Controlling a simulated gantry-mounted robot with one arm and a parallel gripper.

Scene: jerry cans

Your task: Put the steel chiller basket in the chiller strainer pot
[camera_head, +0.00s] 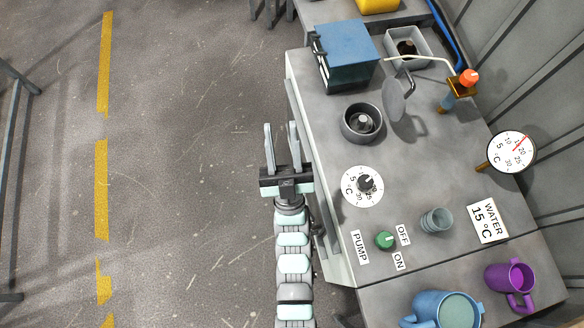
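A small grey ribbed cup (437,220), which looks like the steel chiller basket, stands on the grey bench between the green pump knob and the water sign. A round dark grey pot (349,126), which looks like the chiller strainer pot, stands further up the bench. A post rises in its middle, and a round grey lid (397,98) stands tilted up at its right. My gripper (280,127) is at the bench's left edge, left of and below the pot. Its two fingers are apart with nothing between them. It is well away from the cup.
A blue-topped box (346,43) and a sink (423,62) are at the back. A thin spout with an orange knob (469,77) reaches over the bench. A temperature dial (359,197), green pump knob (385,240), blue mug (424,311) and purple mug (499,278) are nearer.

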